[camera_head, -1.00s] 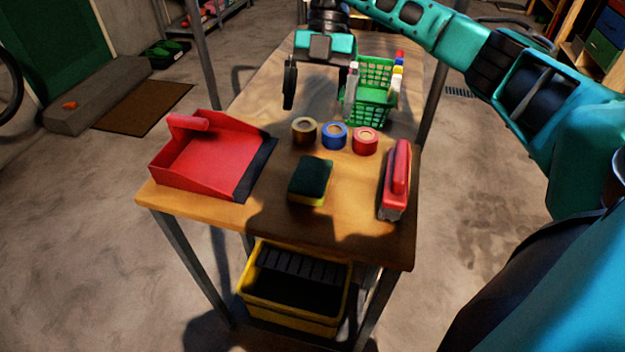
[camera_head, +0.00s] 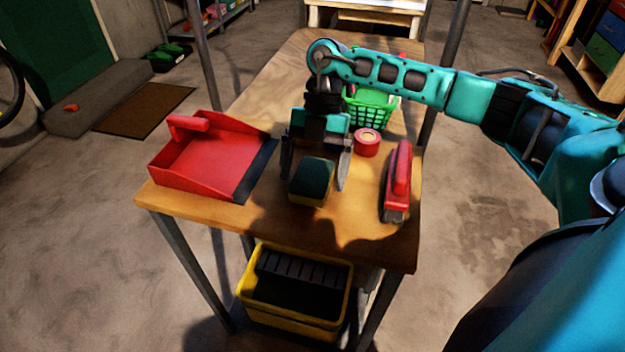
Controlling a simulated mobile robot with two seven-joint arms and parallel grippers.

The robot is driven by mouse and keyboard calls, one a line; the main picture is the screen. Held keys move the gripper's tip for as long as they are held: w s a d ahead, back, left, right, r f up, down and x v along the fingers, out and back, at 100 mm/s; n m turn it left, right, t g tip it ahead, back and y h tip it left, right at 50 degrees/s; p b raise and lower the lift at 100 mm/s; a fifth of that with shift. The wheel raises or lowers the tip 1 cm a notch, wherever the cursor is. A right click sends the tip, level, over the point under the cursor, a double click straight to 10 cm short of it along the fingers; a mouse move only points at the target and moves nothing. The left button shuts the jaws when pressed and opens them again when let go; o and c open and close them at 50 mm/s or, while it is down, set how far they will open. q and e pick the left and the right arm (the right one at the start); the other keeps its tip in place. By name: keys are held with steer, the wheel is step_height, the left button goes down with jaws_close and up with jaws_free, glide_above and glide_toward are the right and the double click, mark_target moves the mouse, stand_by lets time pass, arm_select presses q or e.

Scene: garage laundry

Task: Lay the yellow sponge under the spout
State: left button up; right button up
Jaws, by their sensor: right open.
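The yellow sponge (camera_head: 309,197) with a dark green scouring top lies on the wooden table near its front edge. My right gripper (camera_head: 314,177) is open, with one finger on each side of the sponge; I cannot tell whether they touch it. The sponge's far end is partly hidden by the gripper. No spout is clearly in view. My left gripper is not in view.
A red dustpan (camera_head: 208,160) is left of the sponge. A red tape roll (camera_head: 366,142) and a green basket (camera_head: 369,112) are behind. A yellow bucket (camera_head: 295,294) sits below the tabletop.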

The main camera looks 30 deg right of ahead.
steer(key=shift+c, duration=0.5)
steer(key=c, duration=1)
steer(key=shift+c, duration=0.2)
steer(key=shift+r, duration=0.15)
